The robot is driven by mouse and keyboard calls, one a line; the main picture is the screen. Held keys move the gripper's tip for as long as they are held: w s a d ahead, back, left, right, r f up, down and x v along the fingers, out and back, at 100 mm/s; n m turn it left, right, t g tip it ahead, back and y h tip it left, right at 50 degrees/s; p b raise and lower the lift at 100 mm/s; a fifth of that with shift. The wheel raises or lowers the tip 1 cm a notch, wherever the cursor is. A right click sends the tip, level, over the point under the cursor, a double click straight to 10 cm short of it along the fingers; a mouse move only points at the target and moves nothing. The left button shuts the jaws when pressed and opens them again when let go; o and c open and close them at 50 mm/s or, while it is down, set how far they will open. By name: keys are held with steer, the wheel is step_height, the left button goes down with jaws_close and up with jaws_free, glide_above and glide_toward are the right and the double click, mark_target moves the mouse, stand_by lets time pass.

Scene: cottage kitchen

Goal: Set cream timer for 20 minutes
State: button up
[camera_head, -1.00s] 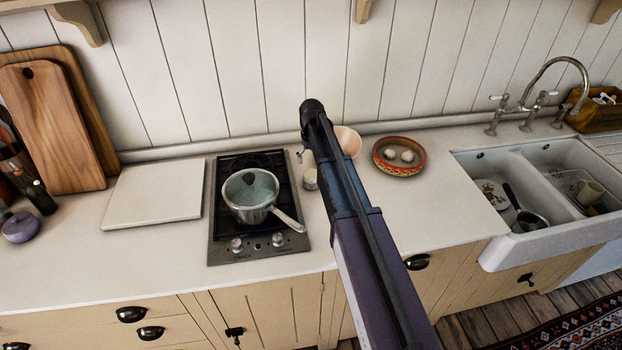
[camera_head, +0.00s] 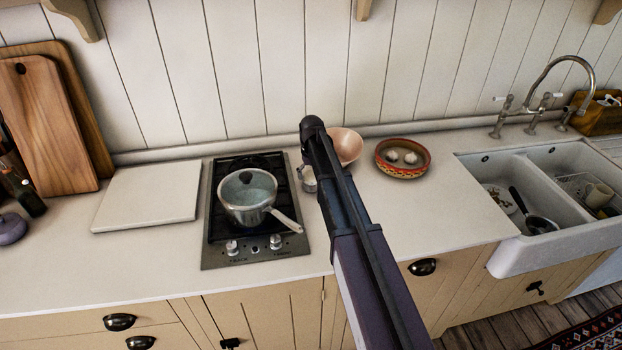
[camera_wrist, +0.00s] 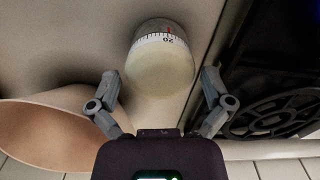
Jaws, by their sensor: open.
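The cream timer (camera_wrist: 160,70) shows in the wrist view as a round cream knob with a numbered scale band around it. The number 20 and a small red mark show on the band's far side. My gripper (camera_wrist: 161,78) is open, with one finger on each side of the timer and a visible gap to both. In the head view the timer (camera_head: 309,180) stands on the counter just right of the hob, partly hidden behind my arm. My fingers are mostly hidden there.
A pink bowl (camera_head: 346,144) stands close behind the timer. The hob (camera_head: 222,240) with a saucepan (camera_head: 246,206) is to its left. A patterned dish (camera_head: 402,170) and the sink (camera_head: 530,254) are to the right. A white board (camera_head: 147,204) lies left of the hob.

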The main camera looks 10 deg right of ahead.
steer(key=shift+f, duration=0.1)
steer(key=c, duration=0.9)
steer(key=shift+o, duration=0.2)
steer(key=shift+m, duration=0.4)
steer(key=o, duration=0.9)
steer(key=shift+c, duration=0.2)
steer(key=shift+n, duration=0.3)
